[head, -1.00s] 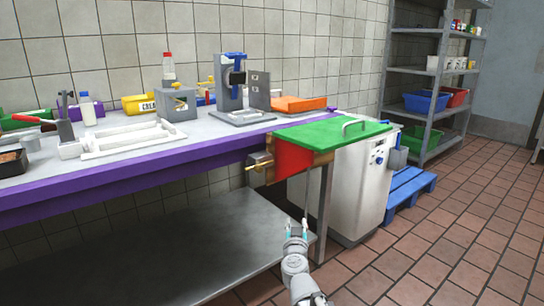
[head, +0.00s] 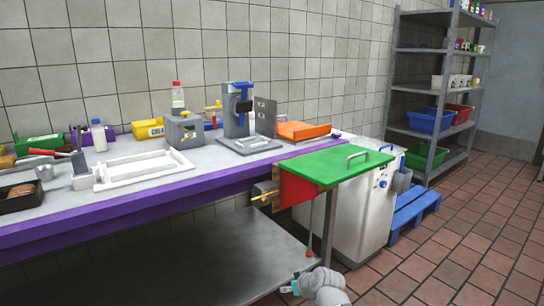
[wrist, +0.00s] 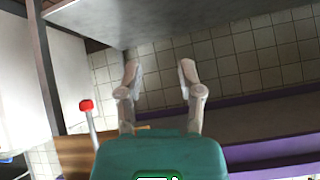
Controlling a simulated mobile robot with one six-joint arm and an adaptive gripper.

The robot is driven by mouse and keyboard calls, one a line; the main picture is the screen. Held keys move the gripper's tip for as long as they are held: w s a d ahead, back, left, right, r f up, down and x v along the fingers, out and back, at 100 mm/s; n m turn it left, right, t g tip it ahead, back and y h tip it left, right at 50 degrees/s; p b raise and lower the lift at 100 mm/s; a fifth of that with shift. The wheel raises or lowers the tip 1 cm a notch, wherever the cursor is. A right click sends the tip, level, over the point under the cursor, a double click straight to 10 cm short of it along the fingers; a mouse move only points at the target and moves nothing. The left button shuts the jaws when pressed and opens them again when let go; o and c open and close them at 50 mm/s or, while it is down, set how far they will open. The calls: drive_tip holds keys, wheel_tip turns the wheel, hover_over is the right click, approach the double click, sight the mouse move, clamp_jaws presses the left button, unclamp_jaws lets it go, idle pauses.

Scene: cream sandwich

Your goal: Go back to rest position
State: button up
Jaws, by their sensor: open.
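My gripper (wrist: 158,76) is open in the wrist view, with its two fingers spread and nothing between them. In the head view my gripper (head: 291,288) is at the bottom edge, low in front of the bench, pointing left. It is below the level of the bench top, near the lower grey shelf (head: 170,262). Tiled wall shows beyond the fingers in the wrist view.
The purple-edged bench (head: 150,208) holds a white tray (head: 150,168), a grey press (head: 238,118) and an orange item (head: 303,130). A green board (head: 330,165) juts out at its right end, beside a white machine (head: 345,225). Tiled floor (head: 470,235) is clear at right.

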drive_tip(key=s+d+f+m+g+h+p, duration=0.1)
drive_tip(key=s+d+m+g+h+p, duration=0.5)
drive_tip(key=s+d, duration=0.5)
wheel_tip(320, 180, up, 37)
drive_tip(key=n+g+p, duration=0.1)
drive_tip(key=p, duration=3.4)
drive_tip(key=shift+w+d+y, duration=0.15)
drive_tip(key=shift+d+y, duration=0.05)
drive_tip(key=shift+y, duration=0.1)
